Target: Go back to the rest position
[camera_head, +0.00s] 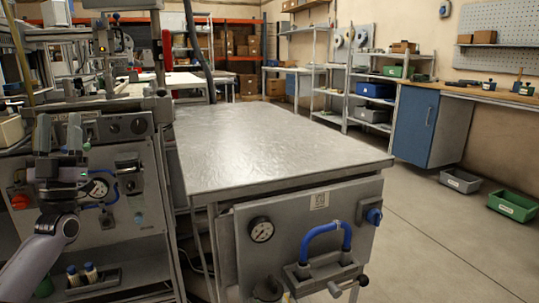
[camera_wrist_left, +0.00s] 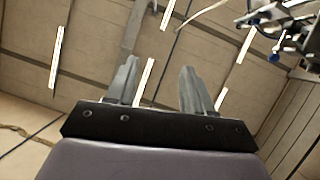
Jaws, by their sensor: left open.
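My left gripper (camera_head: 59,135) is at the left of the head view, raised with its fingers pointing up in front of a machine panel. The left wrist view shows its two grey fingers (camera_wrist_left: 160,85) apart with nothing between them, and the ceiling behind. My left gripper is open and empty, to the left of the metal table and apart from it. My right gripper is not in view. No tape reel is in either gripper that shows.
A bare metal table (camera_head: 270,145) fills the middle. Its front panel has a gauge (camera_head: 261,229) and a blue handle (camera_head: 325,240). Shelves and a blue cabinet (camera_head: 416,127) stand behind. Grey and green bins (camera_head: 512,205) lie on the open floor at right.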

